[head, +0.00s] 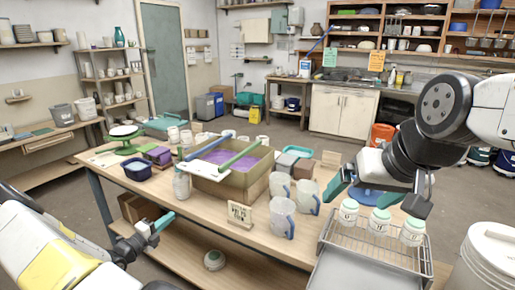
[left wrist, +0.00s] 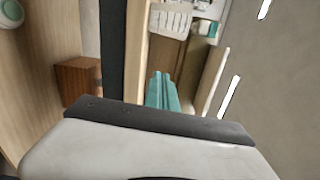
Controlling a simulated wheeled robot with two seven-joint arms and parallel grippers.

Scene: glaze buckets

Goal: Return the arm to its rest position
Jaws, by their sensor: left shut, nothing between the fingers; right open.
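My left gripper (head: 163,222) is at the table's front left corner, low and outside the table edge. Its teal fingers are shut and empty; they also show together in the left wrist view (left wrist: 160,90). My right gripper (head: 378,200) hangs open over the right end of the table, above and behind a wire rack. Three white lidded jars (head: 380,221) stand on that rack close under its fingers. I cannot tell whether the fingers touch a jar.
The table (head: 140,190) carries a box of purple glaze (head: 228,180), several measuring jugs (head: 282,218), a sign (head: 240,213) and the wire rack (head: 345,236). A white bucket (head: 487,262) stands at the right. Below the table is a shelf with a small round item (head: 214,260). Floor left of the table is clear.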

